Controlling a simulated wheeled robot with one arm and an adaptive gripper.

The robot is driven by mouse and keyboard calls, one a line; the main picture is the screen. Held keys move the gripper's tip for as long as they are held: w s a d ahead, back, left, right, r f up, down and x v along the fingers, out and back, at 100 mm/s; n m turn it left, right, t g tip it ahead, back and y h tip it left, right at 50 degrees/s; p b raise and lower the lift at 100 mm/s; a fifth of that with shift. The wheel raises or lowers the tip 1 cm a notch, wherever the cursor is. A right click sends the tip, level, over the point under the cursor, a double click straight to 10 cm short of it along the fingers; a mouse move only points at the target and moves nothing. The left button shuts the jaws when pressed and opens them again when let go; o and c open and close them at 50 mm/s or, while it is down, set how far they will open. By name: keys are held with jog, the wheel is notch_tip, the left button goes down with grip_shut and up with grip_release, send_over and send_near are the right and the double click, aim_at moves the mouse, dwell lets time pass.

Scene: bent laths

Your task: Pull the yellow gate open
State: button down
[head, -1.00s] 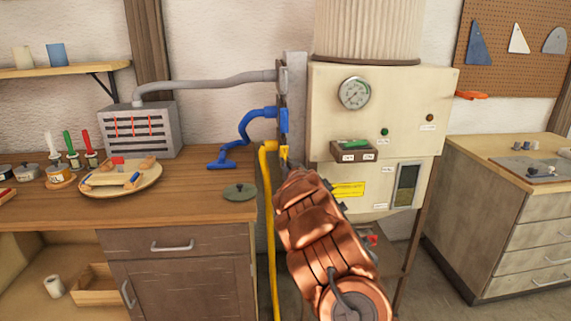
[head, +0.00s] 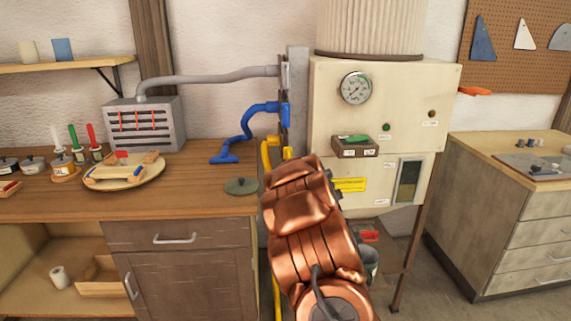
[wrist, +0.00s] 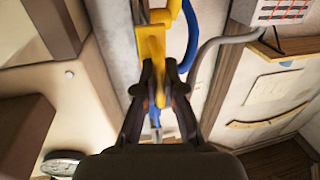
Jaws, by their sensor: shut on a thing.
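The yellow gate (head: 287,153) sits on the post where the yellow hose (head: 267,158) joins it, below the blue gate (head: 285,116). Only a small part of it shows in the head view, just above my copper arm. In the wrist view, the yellow gate (wrist: 151,42) reaches down between the two dark fingers of my gripper (wrist: 160,75), which are closed on its lower part. My arm hides the fingers in the head view. I cannot tell how far the gate stands out of its slot.
A cream machine (head: 390,110) with a gauge stands close at the right of the gates. A wooden workbench (head: 200,190) with a plate and jars is at the left. A blue hose (head: 245,125) and a grey pipe (head: 210,80) run to the post.

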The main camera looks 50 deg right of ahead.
jog(key=shift+s+r, duration=0.1)
jog(key=shift+s, duration=0.1)
jog(key=c, duration=1.2)
grip_release()
jog(key=shift+c, duration=0.2)
jog(key=shift+a, duration=0.1)
jog(key=v, duration=1.1)
jog(key=shift+s+a, duration=0.2)
jog(key=shift+s, duration=0.2)
